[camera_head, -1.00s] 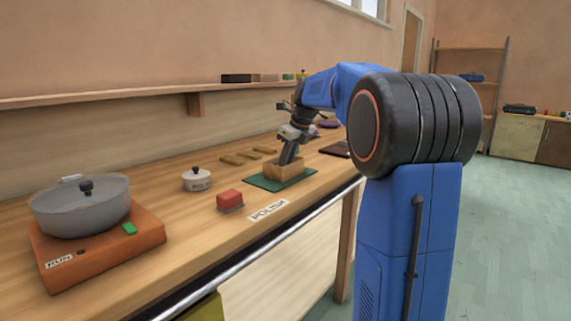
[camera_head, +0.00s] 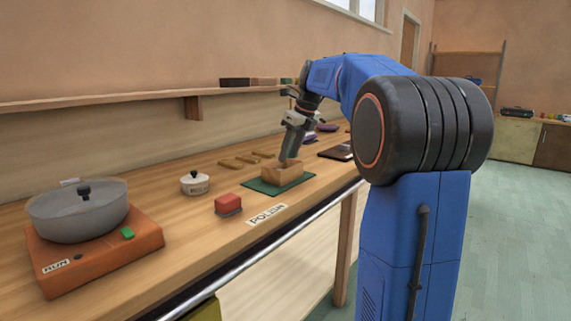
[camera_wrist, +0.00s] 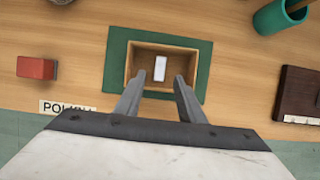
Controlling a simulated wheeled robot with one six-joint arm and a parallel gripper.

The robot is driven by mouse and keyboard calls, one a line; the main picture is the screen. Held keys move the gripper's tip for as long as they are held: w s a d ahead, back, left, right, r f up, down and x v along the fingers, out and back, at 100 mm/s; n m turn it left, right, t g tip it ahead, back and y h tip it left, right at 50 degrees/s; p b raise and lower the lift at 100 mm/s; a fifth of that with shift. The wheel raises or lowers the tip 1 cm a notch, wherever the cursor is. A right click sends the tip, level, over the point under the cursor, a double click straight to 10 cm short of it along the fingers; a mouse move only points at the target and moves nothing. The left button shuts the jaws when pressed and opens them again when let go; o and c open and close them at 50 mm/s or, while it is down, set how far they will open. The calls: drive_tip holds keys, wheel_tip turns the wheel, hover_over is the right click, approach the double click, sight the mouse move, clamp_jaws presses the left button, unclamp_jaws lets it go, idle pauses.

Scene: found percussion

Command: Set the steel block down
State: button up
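The steel block (camera_wrist: 160,68) is a small pale block lying inside an open wooden box (camera_wrist: 133,66), near its far wall in the wrist view. The box sits on a green mat (camera_wrist: 116,70), and it also shows in the head view (camera_head: 281,173). My gripper (camera_wrist: 158,80) is open above the box, its two fingers apart and nothing between them. In the head view my gripper (camera_head: 288,157) points down over the box, whose walls hide the block there.
A red block (camera_head: 228,204) and a POLISH label (camera_head: 267,214) are near the mat. A lidded white pot (camera_head: 195,183) and a large pan (camera_head: 78,212) on an orange base stand to the left. A dark book-like object (camera_wrist: 299,93) and a green cup (camera_wrist: 275,18) lie to the right.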

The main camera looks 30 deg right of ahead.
drive_tip(key=a+v, duration=0.1)
drive_tip(key=v, duration=0.5)
drive_tip(key=s+a+f+n+h, duration=0.1)
drive_tip(key=s+a+f+n, duration=0.45)
drive_tip(key=s+n, duration=0.2)
drive_tip(key=s+a+f+n, duration=0.4)
drive_tip(key=s+a+n, duration=0.3)
drive_tip(key=s, duration=0.2)
drive_tip(key=s+a+f+n, duration=0.3)
drive_tip(key=s+f+n, duration=0.5)
drive_tip(key=s+f, duration=0.1)
drive_tip(key=s+a+f+n, duration=0.3)
drive_tip(key=s+f+n, duration=0.6)
drive_tip(key=f, duration=0.1)
drive_tip(key=shift+s+a+h, duration=0.3)
drive_tip(key=shift+s, duration=0.1)
